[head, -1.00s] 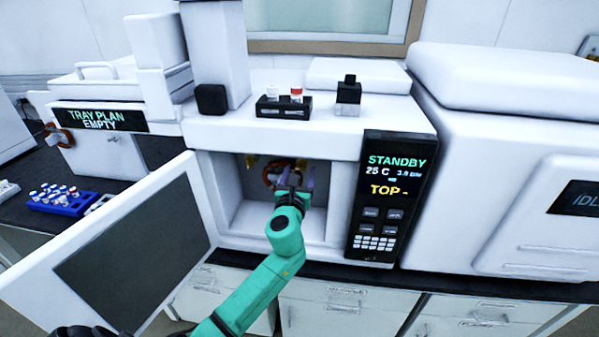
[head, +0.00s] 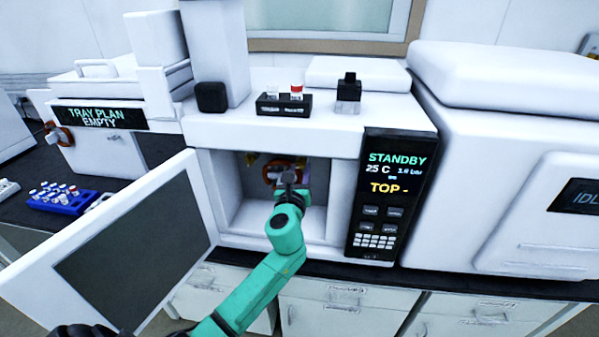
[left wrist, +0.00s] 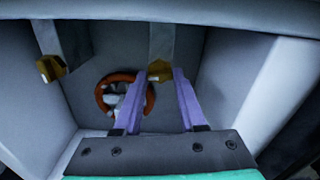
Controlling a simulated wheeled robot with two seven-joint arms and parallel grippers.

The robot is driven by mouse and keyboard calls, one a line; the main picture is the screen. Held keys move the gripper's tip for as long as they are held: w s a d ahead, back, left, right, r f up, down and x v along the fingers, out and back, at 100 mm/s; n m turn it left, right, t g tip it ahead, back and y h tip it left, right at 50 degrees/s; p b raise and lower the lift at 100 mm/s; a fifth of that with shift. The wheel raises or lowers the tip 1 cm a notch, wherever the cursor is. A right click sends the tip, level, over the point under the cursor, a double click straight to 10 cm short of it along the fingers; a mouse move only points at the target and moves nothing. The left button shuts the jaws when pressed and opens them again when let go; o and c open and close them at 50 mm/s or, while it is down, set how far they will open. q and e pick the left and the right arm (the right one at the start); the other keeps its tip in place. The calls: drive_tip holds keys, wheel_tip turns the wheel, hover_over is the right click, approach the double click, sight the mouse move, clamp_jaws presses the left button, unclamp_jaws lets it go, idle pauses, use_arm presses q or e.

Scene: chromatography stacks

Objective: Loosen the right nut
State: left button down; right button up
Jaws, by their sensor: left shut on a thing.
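The left brass nut (left wrist: 50,68) hangs on a grey post at the upper left in the left wrist view; it also shows in the head view (head: 251,159). The right brass nut (left wrist: 160,71) sits at the end of a second post, between the tips of my left gripper's purple fingers (left wrist: 158,76). My left gripper (head: 291,178) reaches into the open compartment and is shut on the right nut. In the head view the gripper hides that nut. An orange-brown coil (left wrist: 102,98) is behind the left finger.
The compartment's door (head: 130,245) stands open to the left. The compartment walls (left wrist: 235,85) are close on both sides. A control panel (head: 393,195) reading STANDBY is to the right. A black vial holder (head: 284,112) stands on top.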

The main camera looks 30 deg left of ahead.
use_arm(q)
drive_tip(key=n+b, duration=0.1)
drive_tip(key=n, duration=0.3)
drive_tip(key=shift+f, duration=0.1)
drive_tip(key=n+b, duration=0.1)
drive_tip(key=n, duration=0.3)
drive_tip(key=n+b, duration=0.1)
drive_tip(key=n, duration=0.3)
drive_tip(key=shift+n+b, duration=0.8)
drive_tip(key=shift+n, duration=1.3)
drive_tip(key=shift+c, duration=2.4)
unclamp_jaws()
